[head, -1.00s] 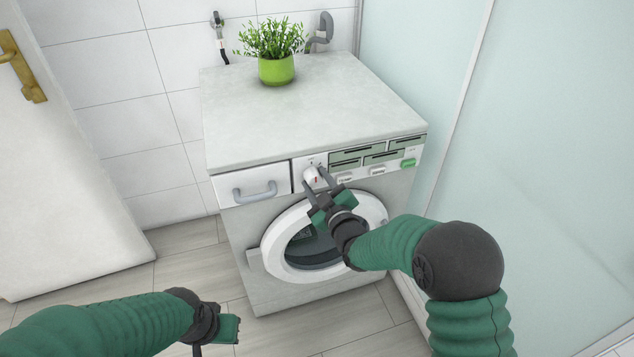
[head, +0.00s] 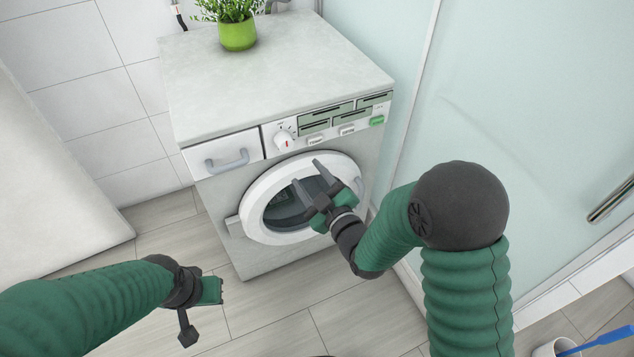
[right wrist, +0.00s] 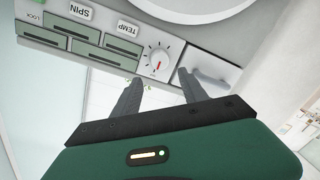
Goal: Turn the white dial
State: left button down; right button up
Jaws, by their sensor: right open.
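The white dial (head: 283,141) sits on the front panel of the washing machine, right of the drawer, with a red mark on its face. It also shows in the right wrist view (right wrist: 158,60), ahead of the fingers. My right gripper (head: 308,176) is open and empty, below and to the right of the dial in the head view, in front of the round door. Its fingers are apart from the dial. In the right wrist view my right gripper (right wrist: 161,92) has its two fingers spread. My left gripper (head: 197,310) is low at the left, away from the machine; its jaws are unclear.
The washing machine (head: 260,80) has a drawer with a grey handle (head: 227,160), buttons and a round door (head: 252,205). A plant in a green pot (head: 238,34) stands on top. A glass shower wall (head: 520,90) is close on the right. Floor at front left is clear.

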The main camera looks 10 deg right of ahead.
jog(key=v, duration=0.4)
jog(key=s+d+f+m+g+h, duration=0.4)
jog(key=d+f+m+g+h, duration=0.15)
jog(key=d+f, duration=0.2)
jog(key=s+d+m+g+h+p, duration=0.1)
jog(key=s+d+m+g, duration=0.25)
jog(key=s, duration=0.45)
jog(key=s+d+m+g+p, duration=0.1)
jog(key=s+d+m+g, duration=0.15)
jog(key=s+g, duration=0.35)
notch_tip(320, 180, up, 24)
jog(key=s+t+p, duration=0.1)
jog(key=p, duration=2.2)
jog(key=shift+f, duration=0.2)
